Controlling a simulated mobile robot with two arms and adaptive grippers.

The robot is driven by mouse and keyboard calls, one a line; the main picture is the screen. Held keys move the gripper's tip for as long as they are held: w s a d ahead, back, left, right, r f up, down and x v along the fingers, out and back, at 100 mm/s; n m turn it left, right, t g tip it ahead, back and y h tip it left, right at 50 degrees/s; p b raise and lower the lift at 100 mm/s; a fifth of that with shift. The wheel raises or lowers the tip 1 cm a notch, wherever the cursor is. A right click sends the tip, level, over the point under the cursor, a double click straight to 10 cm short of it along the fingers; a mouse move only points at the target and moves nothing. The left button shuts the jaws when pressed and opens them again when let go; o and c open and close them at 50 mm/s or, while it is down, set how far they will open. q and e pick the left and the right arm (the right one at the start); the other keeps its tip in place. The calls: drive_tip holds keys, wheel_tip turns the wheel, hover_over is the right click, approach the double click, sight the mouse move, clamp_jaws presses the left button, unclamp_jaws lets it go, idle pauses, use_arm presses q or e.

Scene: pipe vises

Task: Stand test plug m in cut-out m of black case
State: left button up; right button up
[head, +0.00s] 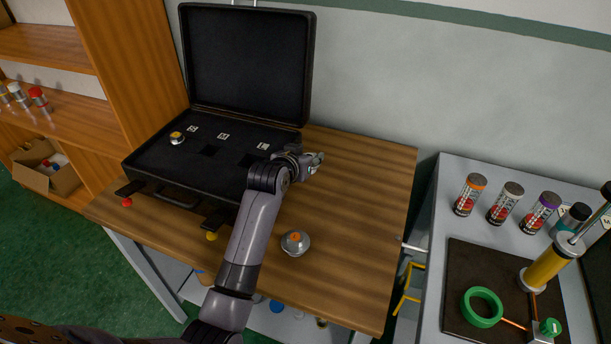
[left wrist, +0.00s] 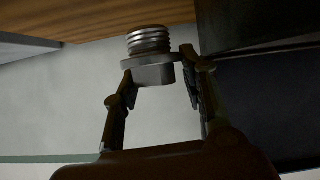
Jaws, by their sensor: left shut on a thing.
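The black case (head: 190,160) stands open on the wooden table, with cut-outs beside white labels S, M and L. A plug with a yellow centre (head: 177,138) sits by label S. The dark cut-out m (head: 208,151) looks empty. My left gripper (head: 312,163) is beyond the case's right edge, above the table. In the left wrist view it (left wrist: 160,74) is shut on a silver plug, which I take as test plug m (left wrist: 150,42); its thread points toward the table. Its size mark is not readable. My right gripper is not in view.
Another plug with an orange centre (head: 295,243) stands on the table in front of the case. The case lid (head: 245,60) is raised at the back. A grey bench (head: 440,200) with cans and a yellow cylinder is at right. The table's right part is clear.

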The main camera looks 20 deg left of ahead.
use_arm(q)
wheel_tip(320, 180, down, 7)
drive_tip(key=shift+f, duration=0.2)
idle(0.3)
drive_tip(key=o, duration=1.2)
drive_tip(key=shift+f, duration=0.15)
drive_tip(key=shift+o, duration=0.2)
